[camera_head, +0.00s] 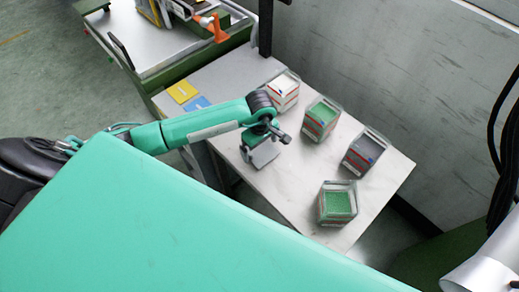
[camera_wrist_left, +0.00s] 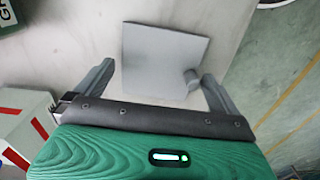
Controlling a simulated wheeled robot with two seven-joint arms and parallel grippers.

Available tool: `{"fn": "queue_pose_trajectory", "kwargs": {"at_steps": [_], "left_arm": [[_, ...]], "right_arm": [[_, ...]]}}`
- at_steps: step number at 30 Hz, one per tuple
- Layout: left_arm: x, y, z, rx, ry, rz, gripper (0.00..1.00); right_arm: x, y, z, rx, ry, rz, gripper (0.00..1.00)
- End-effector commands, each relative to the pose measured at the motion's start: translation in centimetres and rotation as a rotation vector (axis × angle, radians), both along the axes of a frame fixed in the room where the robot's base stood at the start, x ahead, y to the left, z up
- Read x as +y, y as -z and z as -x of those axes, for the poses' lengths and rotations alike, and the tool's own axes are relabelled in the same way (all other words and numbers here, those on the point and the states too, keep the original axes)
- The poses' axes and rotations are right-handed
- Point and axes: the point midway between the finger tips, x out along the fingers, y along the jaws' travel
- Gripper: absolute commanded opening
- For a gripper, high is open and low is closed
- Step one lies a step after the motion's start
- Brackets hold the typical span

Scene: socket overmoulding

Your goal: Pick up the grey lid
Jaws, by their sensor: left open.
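The grey lid (camera_wrist_left: 160,55) is a flat, square plate with a small round knob near its lower right corner in the left wrist view. In the head view the lid (camera_head: 263,156) shows on the pale table, partly under my left gripper (camera_head: 266,143). In the left wrist view my left gripper (camera_wrist_left: 157,72) is open, with nothing between its fingers held. Its right finger is close to the knob; I cannot tell whether they touch. My right gripper is not in view.
Several clear bins stand on the table (camera_head: 290,190): a white-filled one (camera_head: 284,92), green-filled ones (camera_head: 321,119) (camera_head: 337,203) and a dark grey one (camera_head: 364,153). Yellow (camera_head: 183,92) and blue (camera_head: 197,104) cards lie at the table's left. A wall stands behind.

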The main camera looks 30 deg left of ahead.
Motion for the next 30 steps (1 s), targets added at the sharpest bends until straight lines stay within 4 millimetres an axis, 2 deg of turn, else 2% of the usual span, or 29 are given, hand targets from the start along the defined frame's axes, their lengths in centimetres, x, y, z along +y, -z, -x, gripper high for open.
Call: {"fn": "queue_pose_trajectory", "kwargs": {"at_steps": [3, 9, 15, 25, 30], "left_arm": [[0.0, 0.7, 0.0, 0.0, 0.0, 0.0, 1.0], [0.0, 0.8, 0.0, -0.001, 0.0, -0.001, 1.0], [0.0, 0.8, 0.0, -0.001, 0.0, 0.0, 0.66], [0.0, 0.5, 0.0, -0.002, 0.0, 0.001, 0.66], [0.0, -0.9, -0.2, -0.004, 0.001, 0.0, 0.66]], "right_arm": [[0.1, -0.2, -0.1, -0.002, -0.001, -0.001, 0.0], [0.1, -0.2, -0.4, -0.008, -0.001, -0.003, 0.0], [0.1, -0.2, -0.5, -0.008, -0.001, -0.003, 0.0], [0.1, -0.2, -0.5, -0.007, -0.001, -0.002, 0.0], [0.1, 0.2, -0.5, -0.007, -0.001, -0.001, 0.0]]}}
